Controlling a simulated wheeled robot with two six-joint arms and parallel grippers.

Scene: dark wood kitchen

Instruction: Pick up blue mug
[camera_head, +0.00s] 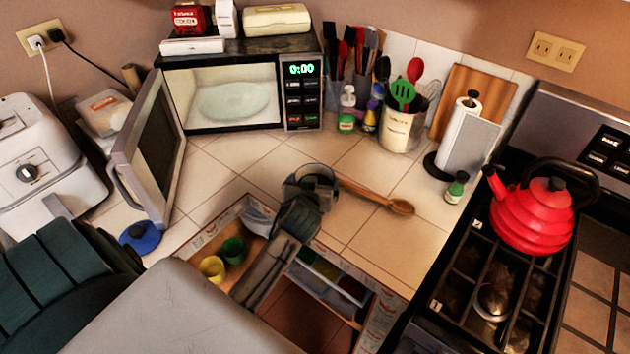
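A small blue round thing (140,237) with a dark top or opening sits on the counter at the left, by the open microwave door. I cannot tell whether it is a mug or a lid. A yellow cup (212,268) and a green cup (233,249) stand in the open drawer below the counter edge. My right gripper is out of view.
The open microwave door (148,150) juts toward me. A wooden spoon (375,194) lies beside my gripper. Utensil holders (400,132), a paper towel roll (462,140) and a small green bottle (456,187) stand at the back right. A red kettle (532,220) sits on the stove.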

